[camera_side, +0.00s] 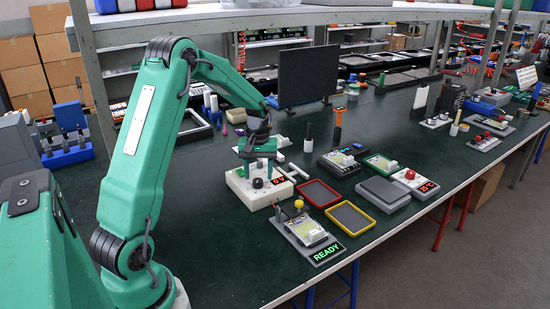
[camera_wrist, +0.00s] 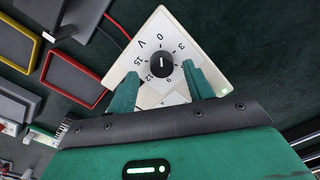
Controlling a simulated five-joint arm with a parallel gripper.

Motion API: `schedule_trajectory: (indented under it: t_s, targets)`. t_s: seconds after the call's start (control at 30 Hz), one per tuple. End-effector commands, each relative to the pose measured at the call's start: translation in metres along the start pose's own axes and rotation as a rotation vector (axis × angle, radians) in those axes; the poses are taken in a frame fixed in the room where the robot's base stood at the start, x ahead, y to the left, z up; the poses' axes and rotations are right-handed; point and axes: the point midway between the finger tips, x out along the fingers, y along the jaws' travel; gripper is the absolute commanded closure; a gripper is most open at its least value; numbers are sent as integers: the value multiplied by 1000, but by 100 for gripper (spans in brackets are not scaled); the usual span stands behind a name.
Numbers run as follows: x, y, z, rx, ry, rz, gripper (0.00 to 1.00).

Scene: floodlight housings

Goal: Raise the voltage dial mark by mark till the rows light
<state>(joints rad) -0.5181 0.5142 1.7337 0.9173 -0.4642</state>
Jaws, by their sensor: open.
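The voltage dial is a black knob (camera_wrist: 161,64) on a white box (camera_wrist: 188,44) with printed marks from 0 to 15 and a V. Its white line stands upright in the wrist view, in line with the 0; the exact setting is hard to tell. In the side view the white box (camera_side: 240,190) carries the knob (camera_side: 257,183) and a small red display (camera_side: 279,181), too small to read surely. My gripper (camera_wrist: 160,72) is open, its green fingers on either side of the knob; contact cannot be told. My gripper also shows above the box (camera_side: 258,158).
A grey fixture with a circuit board (camera_side: 310,232) and a green READY display (camera_side: 327,253) stands at the front. Red (camera_side: 319,193) and yellow-rimmed trays (camera_side: 350,218) lie right of the box. A dark upright panel (camera_side: 308,76) stands behind.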

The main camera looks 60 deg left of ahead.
Motion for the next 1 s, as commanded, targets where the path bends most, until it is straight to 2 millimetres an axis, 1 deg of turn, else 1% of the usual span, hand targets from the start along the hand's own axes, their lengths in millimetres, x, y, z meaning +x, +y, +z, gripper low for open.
schedule_trajectory:
  t_s: [0.1,0.2,0.33,0.57,0.6,0.67,0.7,0.77,0.8,0.83,1.0]
  targets:
    - [13,-1,0,0,-2,-1,48]
    - [20,-1,0,0,-1,0,48]
    - [24,-1,0,0,0,0,48]
    - [24,-1,0,0,0,0,48]
    - [24,-1,0,0,0,0,50]
    - [24,-1,0,0,0,0,62]
    - [24,-1,-1,0,0,0,70]
    - [24,-1,0,0,1,0,82]
    - [24,-1,-1,0,1,0,90]
    - [24,-1,0,1,1,0,93]
    - [24,0,0,4,2,1,93]
